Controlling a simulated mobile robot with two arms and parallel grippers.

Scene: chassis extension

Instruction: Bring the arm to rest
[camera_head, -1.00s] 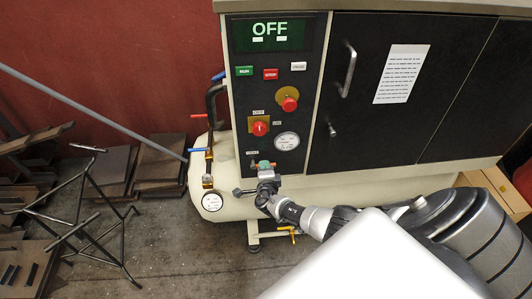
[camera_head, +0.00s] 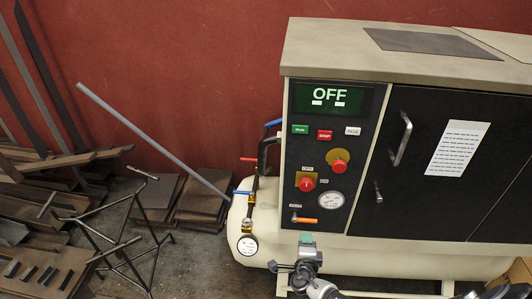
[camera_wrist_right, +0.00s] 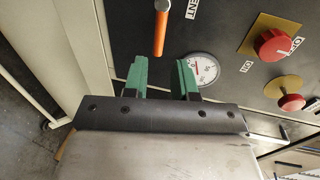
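My right gripper (camera_head: 306,246) shows at the bottom of the head view, just below the compressor's control panel (camera_head: 342,107). In the right wrist view its green fingers (camera_wrist_right: 162,78) stand apart with nothing between them. An orange-handled vent lever (camera_head: 304,220) lies horizontal in the head view. In the right wrist view the lever (camera_wrist_right: 160,28) is beyond the fingertips, and the gripper looks clear of it. Most of my right arm is cut off at the lower edge. My left gripper does not show.
The display (camera_head: 331,97) reads OFF. Red knobs (camera_head: 307,184) and a gauge (camera_head: 331,200) are on the panel. A cream tank (camera_head: 262,222) with valves is below.

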